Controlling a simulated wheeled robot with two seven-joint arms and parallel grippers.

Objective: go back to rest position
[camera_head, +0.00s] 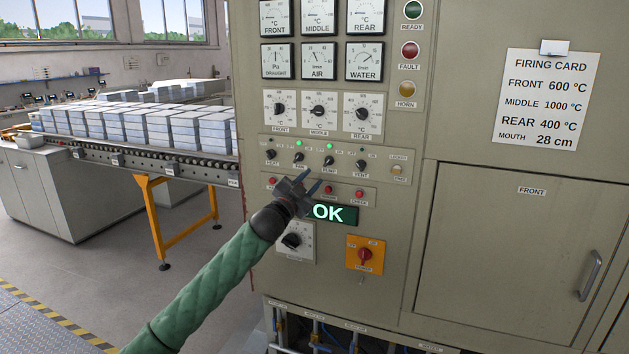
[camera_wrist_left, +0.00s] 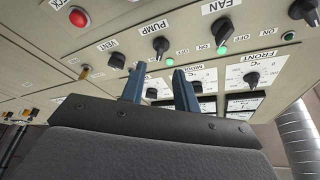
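My left gripper (camera_head: 312,181) is in front of the control panel (camera_head: 405,210), below the row of switch knobs and over the upper left of the lit OK display (camera_head: 334,214). In the left wrist view its two blue fingers (camera_wrist_left: 158,84) stand apart with nothing between them. The black pump knob (camera_wrist_left: 160,46) and fan knob (camera_wrist_left: 224,30) show beyond the fingertips. I cannot tell whether the fingers touch the panel. My right gripper is in neither view.
A firing card (camera_head: 545,98) hangs at the upper right. An orange switch (camera_head: 365,255) sits low on the panel. A conveyor (camera_head: 140,161) with stacked grey blocks (camera_head: 130,124) is at left. Open floor (camera_head: 110,265) lies in front of it.

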